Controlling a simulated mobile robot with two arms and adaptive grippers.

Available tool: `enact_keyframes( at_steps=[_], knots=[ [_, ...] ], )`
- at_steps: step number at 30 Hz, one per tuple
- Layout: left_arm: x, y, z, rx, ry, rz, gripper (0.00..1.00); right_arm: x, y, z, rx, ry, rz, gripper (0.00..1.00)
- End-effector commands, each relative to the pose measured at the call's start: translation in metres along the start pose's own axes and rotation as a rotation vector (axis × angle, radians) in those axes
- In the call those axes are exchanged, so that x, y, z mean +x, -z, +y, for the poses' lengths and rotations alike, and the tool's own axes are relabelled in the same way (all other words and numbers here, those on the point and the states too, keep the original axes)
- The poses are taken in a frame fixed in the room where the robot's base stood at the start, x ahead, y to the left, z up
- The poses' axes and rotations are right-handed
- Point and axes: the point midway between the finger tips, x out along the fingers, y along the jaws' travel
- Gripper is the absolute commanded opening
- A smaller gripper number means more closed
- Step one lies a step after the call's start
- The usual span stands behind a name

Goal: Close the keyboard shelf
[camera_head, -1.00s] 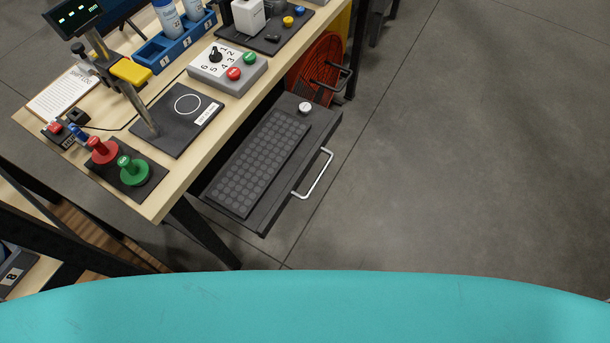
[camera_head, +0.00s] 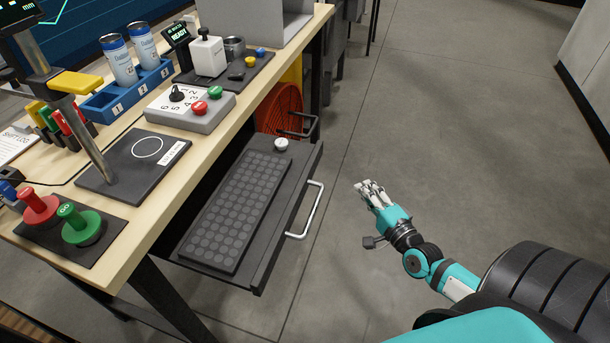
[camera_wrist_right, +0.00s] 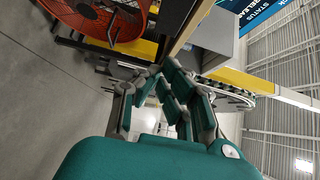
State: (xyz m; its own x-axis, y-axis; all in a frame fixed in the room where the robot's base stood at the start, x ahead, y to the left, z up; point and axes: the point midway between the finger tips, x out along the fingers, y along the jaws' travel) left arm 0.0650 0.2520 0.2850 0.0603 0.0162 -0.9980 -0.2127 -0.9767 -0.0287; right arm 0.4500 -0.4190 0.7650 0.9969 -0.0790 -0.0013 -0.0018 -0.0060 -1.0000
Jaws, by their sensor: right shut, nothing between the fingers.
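The keyboard shelf (camera_head: 270,262) is pulled out from under the workbench. It is a dark tray with a black keyboard (camera_head: 238,210) on it, a small white-topped knob (camera_head: 281,145) near its far end and a pale bar handle (camera_head: 312,212) on its front edge. My right gripper (camera_head: 370,189) is shut and empty, over the floor to the right of the handle and apart from it. In the right wrist view, the fingers of this gripper (camera_wrist_right: 165,85) show large in front of the camera. My left gripper is out of view.
The wooden workbench (camera_head: 150,237) carries red and green stamps (camera_head: 82,224), a control box (camera_head: 190,108), a blue rack with cans (camera_head: 125,93) and a black stand plate (camera_head: 135,180). An orange fan (camera_head: 279,112) stands beyond the shelf. The floor (camera_head: 440,130) to the right is clear.

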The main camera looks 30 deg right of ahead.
Motion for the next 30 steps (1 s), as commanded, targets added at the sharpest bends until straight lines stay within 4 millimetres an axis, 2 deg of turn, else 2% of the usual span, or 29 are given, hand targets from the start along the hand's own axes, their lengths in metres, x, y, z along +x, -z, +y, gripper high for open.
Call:
enact_keyframes(
  at_steps=[5,11,17,18,24,30],
  knots=[
    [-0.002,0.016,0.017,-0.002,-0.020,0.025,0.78,0.020,0.000,-0.004,0.009,0.007,0.001,0.00],
    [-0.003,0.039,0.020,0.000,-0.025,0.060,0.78,0.063,0.000,-0.005,0.008,0.009,0.001,0.00],
    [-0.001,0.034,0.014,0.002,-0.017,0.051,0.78,0.104,0.000,-0.004,0.006,0.006,0.000,0.00],
    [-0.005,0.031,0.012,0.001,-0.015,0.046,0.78,0.107,-0.008,-0.005,0.010,0.004,0.000,0.00],
    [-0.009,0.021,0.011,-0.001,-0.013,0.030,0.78,0.123,-0.024,-0.003,0.007,0.002,0.000,0.00],
    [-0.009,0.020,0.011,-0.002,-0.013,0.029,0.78,0.127,-0.029,-0.003,0.004,0.002,-0.001,0.00]
  ],
)
